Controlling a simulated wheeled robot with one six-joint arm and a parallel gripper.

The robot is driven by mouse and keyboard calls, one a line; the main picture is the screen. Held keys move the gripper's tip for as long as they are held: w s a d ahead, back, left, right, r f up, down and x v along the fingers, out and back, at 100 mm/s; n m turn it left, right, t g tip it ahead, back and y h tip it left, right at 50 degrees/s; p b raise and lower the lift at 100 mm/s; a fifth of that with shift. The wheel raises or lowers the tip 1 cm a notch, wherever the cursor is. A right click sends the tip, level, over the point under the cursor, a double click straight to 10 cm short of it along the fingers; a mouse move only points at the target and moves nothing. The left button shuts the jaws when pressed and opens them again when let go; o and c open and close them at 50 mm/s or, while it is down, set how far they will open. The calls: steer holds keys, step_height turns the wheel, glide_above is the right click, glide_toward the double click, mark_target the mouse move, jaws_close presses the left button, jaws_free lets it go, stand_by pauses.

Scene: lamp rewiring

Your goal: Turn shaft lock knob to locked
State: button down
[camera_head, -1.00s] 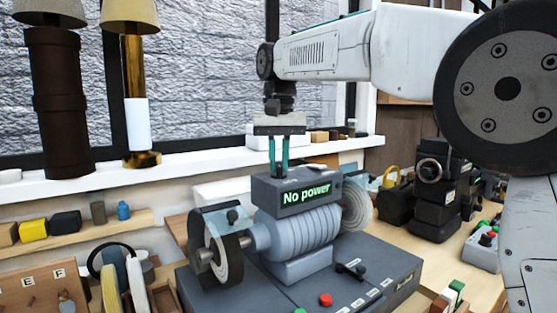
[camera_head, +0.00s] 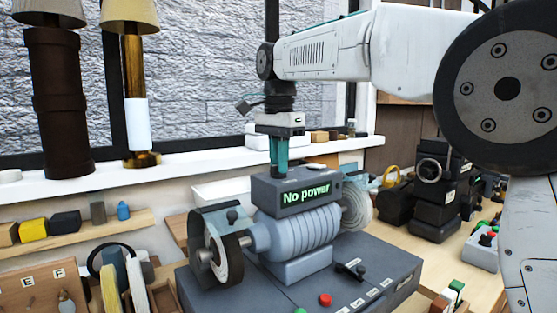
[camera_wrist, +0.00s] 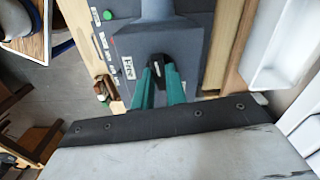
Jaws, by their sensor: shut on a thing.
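The grinder-like machine (camera_head: 300,240) stands on a grey base, with wheels at both ends and a top box whose display (camera_head: 306,194) reads "No power". In the wrist view, my gripper (camera_wrist: 158,68) is shut on a small dark knob (camera_wrist: 157,59), which I take as the shaft lock knob.
A red button (camera_head: 325,299) and a black lever (camera_head: 350,269) are on the front of the base. A window sill (camera_head: 200,167) with lamps runs behind. A dark machine (camera_head: 436,195) stands at right. A white tray (camera_wrist: 276,45) lies close right in the wrist view.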

steer(key=shift+m, duration=0.8)
steer(key=c, duration=1.4)
jaws_free()
steer(key=shift+c, duration=0.2)
step_height(320, 180, up, 7)
steer(key=shift+f, duration=0.1)
steer(key=shift+r, duration=0.55)
